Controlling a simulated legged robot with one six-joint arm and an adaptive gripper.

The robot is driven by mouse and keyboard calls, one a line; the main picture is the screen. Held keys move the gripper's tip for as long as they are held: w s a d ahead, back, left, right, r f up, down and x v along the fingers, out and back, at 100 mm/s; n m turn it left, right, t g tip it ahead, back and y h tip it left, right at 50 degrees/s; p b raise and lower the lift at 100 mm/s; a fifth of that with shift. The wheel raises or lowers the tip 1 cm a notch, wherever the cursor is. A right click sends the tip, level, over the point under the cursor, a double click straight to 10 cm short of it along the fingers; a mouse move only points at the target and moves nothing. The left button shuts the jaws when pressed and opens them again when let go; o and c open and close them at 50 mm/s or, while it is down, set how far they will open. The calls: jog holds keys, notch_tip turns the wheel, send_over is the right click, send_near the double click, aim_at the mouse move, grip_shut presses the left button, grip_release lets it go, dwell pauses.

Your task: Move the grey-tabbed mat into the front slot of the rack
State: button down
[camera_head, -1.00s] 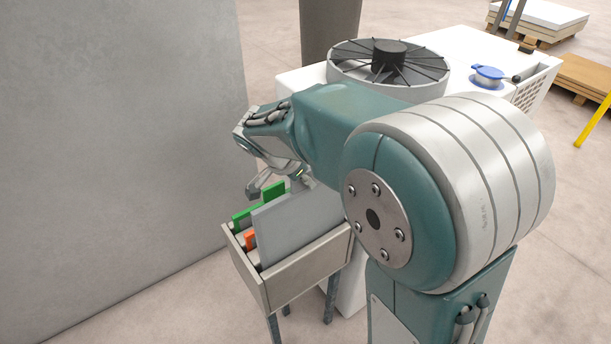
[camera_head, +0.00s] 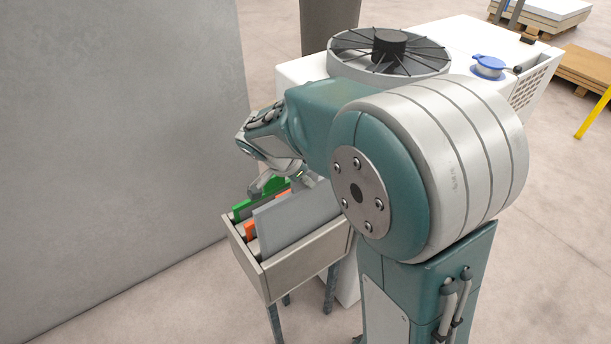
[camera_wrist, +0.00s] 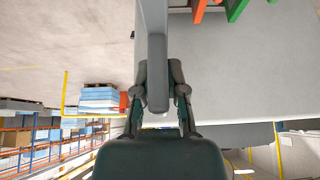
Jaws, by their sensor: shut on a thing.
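The grey mat (camera_head: 292,222) stands on edge in the rack (camera_head: 300,264), in front of the coloured mats and close behind the rack's near wall. Its lower edge is hidden, so I cannot tell whether it is fully seated. My gripper (camera_head: 280,184) is over the rack at the mat's upper edge, partly hidden by my arm. In the wrist view my gripper (camera_wrist: 158,88) is shut on the grey tab (camera_wrist: 157,72), with a finger on each side.
A green mat (camera_head: 240,211) and an orange mat (camera_head: 250,231) stand behind the grey one. A large grey panel (camera_head: 110,140) rises to the left. A white cabinet (camera_head: 478,45) with a round fan stands behind the rack.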

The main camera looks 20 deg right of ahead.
aim_at(283, 198)
jog(key=shift+f, duration=6.4)
jog(key=c, duration=0.6)
grip_release()
jog(key=v, duration=1.2)
jog(key=shift+a, duration=0.1)
